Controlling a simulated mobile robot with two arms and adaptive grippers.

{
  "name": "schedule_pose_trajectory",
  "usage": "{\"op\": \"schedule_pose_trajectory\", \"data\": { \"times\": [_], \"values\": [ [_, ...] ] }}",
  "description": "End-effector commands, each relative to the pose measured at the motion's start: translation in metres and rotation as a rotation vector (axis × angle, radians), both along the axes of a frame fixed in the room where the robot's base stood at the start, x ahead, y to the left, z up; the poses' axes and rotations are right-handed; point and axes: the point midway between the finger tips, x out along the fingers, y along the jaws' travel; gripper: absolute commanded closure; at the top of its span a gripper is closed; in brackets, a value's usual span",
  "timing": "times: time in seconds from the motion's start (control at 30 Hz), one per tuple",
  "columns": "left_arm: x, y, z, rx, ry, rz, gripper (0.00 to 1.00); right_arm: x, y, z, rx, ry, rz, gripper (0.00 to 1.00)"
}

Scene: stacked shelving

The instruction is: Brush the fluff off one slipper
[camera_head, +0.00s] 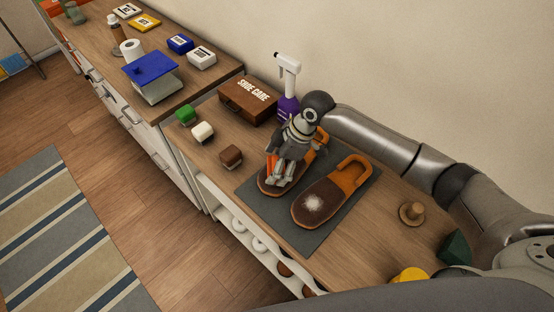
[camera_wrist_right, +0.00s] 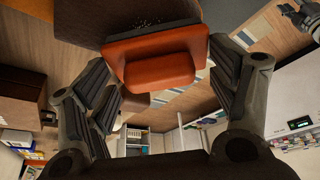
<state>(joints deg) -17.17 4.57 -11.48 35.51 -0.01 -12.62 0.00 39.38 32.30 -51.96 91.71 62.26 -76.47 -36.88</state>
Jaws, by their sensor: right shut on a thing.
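Two brown slippers with orange straps lie on a dark grey mat (camera_head: 301,241). The right slipper (camera_head: 340,187) has a white fluff patch (camera_head: 313,203) on its sole. My right gripper (camera_head: 283,172) is over the left slipper (camera_head: 265,188) and covers much of it, so any fluff there is hidden. My right gripper (camera_wrist_right: 160,95) is shut on an orange brush (camera_wrist_right: 160,70), with white specks above it in the wrist view. Whether the brush touches the slipper is hidden. A jointed grey part at that view's top right looks like my left gripper (camera_wrist_right: 300,15); its jaws are unclear.
A brown shoe care box (camera_head: 248,101) and a purple spray bottle (camera_head: 288,90) stand behind the mat. My right arm spans the back right.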

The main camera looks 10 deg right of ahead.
Motion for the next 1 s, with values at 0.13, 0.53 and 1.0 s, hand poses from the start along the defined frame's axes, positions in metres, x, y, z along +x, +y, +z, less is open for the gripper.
{"op": "schedule_pose_trajectory", "data": {
  "times": [0.13,0.53,1.0],
  "values": [
    [0.0,0.0,0.01,0.0,0.0,0.0,0.6,-0.01,0.003,0.0,-0.002,0.008,0.002,0.39],
    [0.0,0.0,0.004,0.0,0.0,0.0,0.6,0.005,-0.003,-0.002,-0.002,0.005,0.0,0.39],
    [0.0,0.0,0.005,0.0,0.0,0.0,0.6,0.019,-0.01,0.001,-0.003,0.006,-0.001,0.39]
  ]
}}
